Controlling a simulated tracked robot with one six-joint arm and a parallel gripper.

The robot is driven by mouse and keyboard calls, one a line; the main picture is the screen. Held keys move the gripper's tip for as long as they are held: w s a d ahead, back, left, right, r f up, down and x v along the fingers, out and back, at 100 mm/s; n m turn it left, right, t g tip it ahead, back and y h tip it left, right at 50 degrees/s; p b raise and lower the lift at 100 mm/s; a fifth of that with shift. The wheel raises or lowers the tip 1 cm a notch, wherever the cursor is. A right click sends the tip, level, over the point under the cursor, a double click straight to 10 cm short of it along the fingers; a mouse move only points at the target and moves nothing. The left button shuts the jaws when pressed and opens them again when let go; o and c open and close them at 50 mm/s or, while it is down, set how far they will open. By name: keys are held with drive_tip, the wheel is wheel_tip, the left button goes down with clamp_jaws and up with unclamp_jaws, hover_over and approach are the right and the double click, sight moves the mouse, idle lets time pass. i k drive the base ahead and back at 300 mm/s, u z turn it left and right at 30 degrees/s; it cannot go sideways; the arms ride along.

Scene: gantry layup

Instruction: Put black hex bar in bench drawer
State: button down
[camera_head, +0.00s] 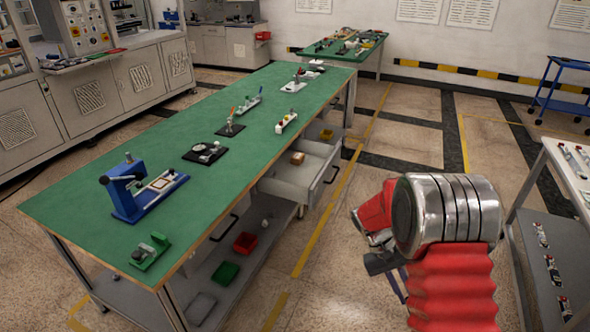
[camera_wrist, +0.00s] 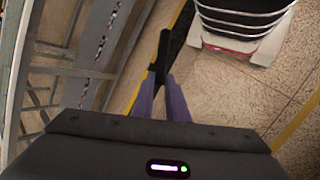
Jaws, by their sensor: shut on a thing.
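The black hex bar (camera_wrist: 163,52) shows in the wrist view, held between the two purple-blue fingertips of my gripper (camera_wrist: 159,82). It juts out past the fingertips over the floor. In the head view my arm hides most of my gripper, and I cannot make out the bar there. The bench drawer (camera_head: 325,178) is pulled open at the right side of the green-topped bench (camera_head: 110,200). A small brown block (camera_head: 297,158) lies in it. My gripper is to the right of the drawer and nearer the camera, apart from it.
A blue press (camera_head: 125,195), a dial gauge on a black base and other small tools stand on the bench. Red and green bins (camera_head: 226,272) sit on its lower shelf. A shelved rack (camera_head: 560,225) stands at the right. The floor between is clear.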

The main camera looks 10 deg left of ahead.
sight(300, 181)
drive_tip(key=u, duration=0.05)
drive_tip(key=i, duration=4.25)
drive_tip(key=z, duration=0.1)
